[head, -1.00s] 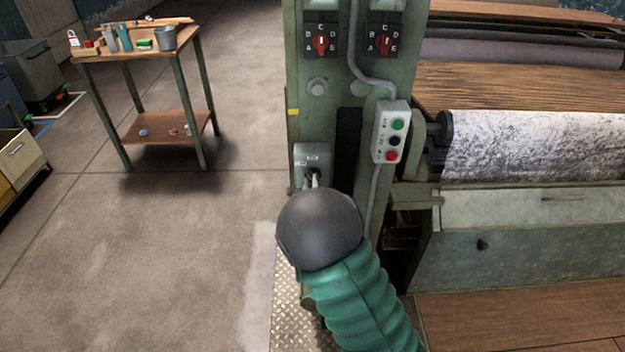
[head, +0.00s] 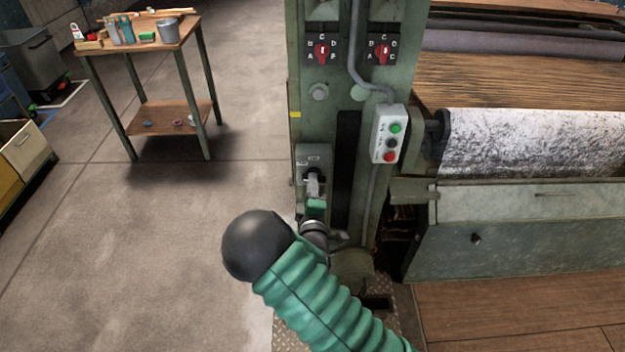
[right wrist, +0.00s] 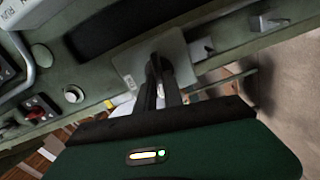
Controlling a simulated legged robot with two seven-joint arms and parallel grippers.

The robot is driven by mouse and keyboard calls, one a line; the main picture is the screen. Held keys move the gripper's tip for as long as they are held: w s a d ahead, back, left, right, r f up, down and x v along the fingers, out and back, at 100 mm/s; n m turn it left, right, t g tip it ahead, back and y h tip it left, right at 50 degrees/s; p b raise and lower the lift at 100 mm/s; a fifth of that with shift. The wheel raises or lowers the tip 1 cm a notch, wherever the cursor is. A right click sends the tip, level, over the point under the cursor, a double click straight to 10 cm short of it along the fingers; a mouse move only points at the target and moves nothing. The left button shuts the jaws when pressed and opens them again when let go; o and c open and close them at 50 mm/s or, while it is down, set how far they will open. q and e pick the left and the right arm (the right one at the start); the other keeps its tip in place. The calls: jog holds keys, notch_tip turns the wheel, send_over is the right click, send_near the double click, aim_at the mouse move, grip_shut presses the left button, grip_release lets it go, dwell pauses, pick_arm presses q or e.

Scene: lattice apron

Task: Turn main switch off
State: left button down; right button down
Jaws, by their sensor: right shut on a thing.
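The main switch appears as a grey plate (head: 314,158) with a dark handle, low on the front of the green machine column. In the right wrist view its plate (right wrist: 130,68) lies just beyond my fingers. My right gripper (head: 313,178) is at the switch, and its fingers (right wrist: 156,72) are shut on the dark handle. The fingers hide most of the handle, so its exact position is hard to read. My left gripper is not in view.
Two red rotary selectors (head: 321,52) (head: 382,52) sit higher on the column. A push-button box (head: 389,133) hangs right of the switch, with a conduit (head: 354,45) above it. A roller machine (head: 530,145) stands to the right. The floor to the left is clear up to a small table (head: 150,50).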

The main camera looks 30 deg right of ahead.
jog(key=shift+a+f+n+p, duration=0.2)
jog(key=shift+n+p, duration=0.2)
jog(key=shift+n, duration=0.7)
jog(key=shift+f, duration=0.1)
jog(key=c, duration=1.5)
grip_release()
jog(key=shift+o, duration=0.2)
jog(key=shift+w, duration=0.1)
